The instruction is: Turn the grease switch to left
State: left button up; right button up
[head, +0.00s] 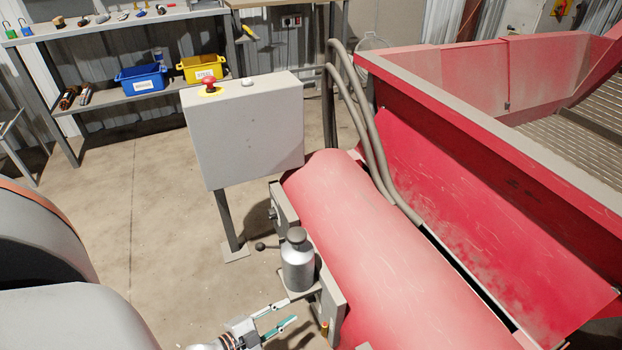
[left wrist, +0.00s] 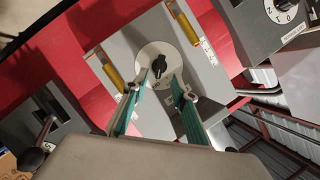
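In the left wrist view a black rotary knob (left wrist: 159,67) sits on a round pale dial plate on a grey box (left wrist: 150,35). I take it for the grease switch; its label is too small to read. My left gripper (left wrist: 154,92) has its two teal-padded fingers apart, just below the knob in the picture, with nothing between them; contact cannot be made out. In the head view my left gripper (head: 290,311) is low, beside the grey bottle-like canister (head: 298,264), with open fingers; the knob is hidden there. My right gripper is not in view.
Yellow cylinders (left wrist: 106,68) flank the knob. A second dial (left wrist: 285,10) is at the top right of the wrist view. In the head view, the red machine (head: 365,240) stands right, a grey cabinet with a red button (head: 243,130) behind, and a shelf with bins (head: 141,79) far left.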

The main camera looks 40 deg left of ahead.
aim_at(306, 300)
pick_arm(q)
jog(key=b+x, duration=0.1)
jog(key=x, duration=0.6)
jog(key=shift+w+d+b, duration=0.1)
jog(key=shift+b, duration=0.25)
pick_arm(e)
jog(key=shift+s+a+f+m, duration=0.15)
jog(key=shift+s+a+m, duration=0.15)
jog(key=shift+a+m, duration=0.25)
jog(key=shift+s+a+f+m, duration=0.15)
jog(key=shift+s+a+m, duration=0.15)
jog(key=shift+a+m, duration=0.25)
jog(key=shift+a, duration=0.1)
pick_arm(q)
grip_shut()
